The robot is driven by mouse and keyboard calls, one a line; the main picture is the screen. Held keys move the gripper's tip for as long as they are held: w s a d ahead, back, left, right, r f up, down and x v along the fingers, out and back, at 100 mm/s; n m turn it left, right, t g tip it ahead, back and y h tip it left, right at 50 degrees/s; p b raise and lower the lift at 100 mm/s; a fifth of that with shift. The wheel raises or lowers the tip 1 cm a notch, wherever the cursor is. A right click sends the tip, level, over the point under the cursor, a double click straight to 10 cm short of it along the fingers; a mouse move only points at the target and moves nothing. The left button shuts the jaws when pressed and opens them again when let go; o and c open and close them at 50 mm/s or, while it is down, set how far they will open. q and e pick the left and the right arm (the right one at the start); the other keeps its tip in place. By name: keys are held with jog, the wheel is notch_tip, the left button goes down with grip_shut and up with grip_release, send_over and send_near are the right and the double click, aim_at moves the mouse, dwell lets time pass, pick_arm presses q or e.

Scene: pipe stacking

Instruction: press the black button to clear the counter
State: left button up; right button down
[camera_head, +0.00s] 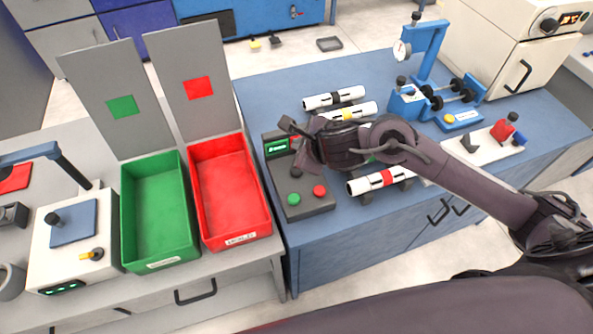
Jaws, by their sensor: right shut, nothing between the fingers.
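The counter box (306,209) stands at the left end of the blue bench. It has a lit green display (276,147) at its back, a green button (293,198) and a red button (320,190) at its front. The black button (295,172) is a small dark spot on the dark panel, behind the green one. My right gripper (299,165) reaches in from the right and is shut and empty, its fingertips over the black button area. I cannot tell whether they touch it. My left gripper is not in view.
Pipes with coloured bands lie on holders, including a red-banded pipe (378,181) under my right arm. A red bin (266,222) and a green bin (127,225) stand left of the box. A blue gauge rig (428,50) stands at the back right.

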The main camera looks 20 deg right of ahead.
aim_at(300, 173)
notch_tip(300, 173, down, 6)
jog(key=b, duration=0.5)
jog(key=shift+f, duration=0.2)
jog(key=shift+f+b, duration=0.4)
jog(key=shift+b, duration=0.1)
jog(key=shift+r, duration=0.1)
dwell(0.7)
jog(key=shift+f+b, duration=0.45)
jog(key=shift+b, duration=0.1)
jog(key=shift+f+b, duration=0.5)
jog(key=shift+b, duration=0.1)
dwell(0.8)
jog(key=shift+r, duration=0.1)
jog(key=shift+r+p, duration=0.7)
jog(key=shift+r, duration=0.1)
